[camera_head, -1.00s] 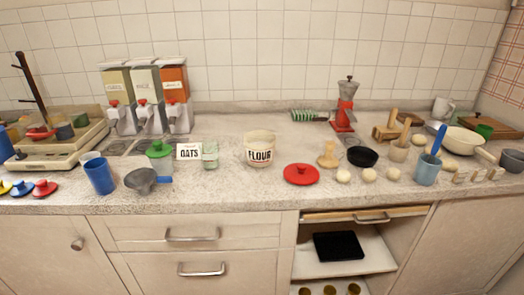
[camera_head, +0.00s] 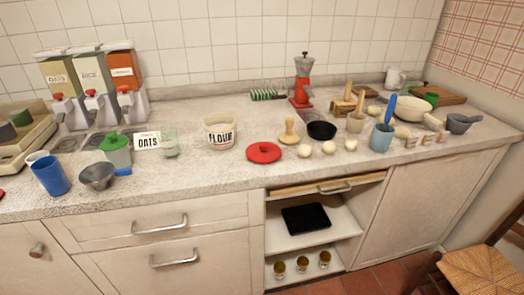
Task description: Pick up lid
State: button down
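A round red lid (camera_head: 264,152) with a small knob lies flat on the speckled countertop (camera_head: 205,180), close to the front edge. It sits right of and in front of an open white FLOUR container (camera_head: 220,133). Nothing covers the lid. A green lid (camera_head: 114,141) sits on top of a jar at the left. My gripper is not in view, so its state is not shown.
Dough balls (camera_head: 328,147), a black pan (camera_head: 321,130) and a wooden stamp (camera_head: 289,131) crowd the lid's right side. A blue cup (camera_head: 381,137) stands farther right. A drawer (camera_head: 325,185) above an open shelf is partly out. A chair (camera_head: 478,268) stands lower right.

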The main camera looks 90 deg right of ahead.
aim_at(262, 152)
jog(key=z, duration=1.25)
jog(key=i+l+z, duration=0.2)
jog(key=l, duration=0.25)
jog(key=i+l+z, duration=0.25)
jog(key=l, duration=0.2)
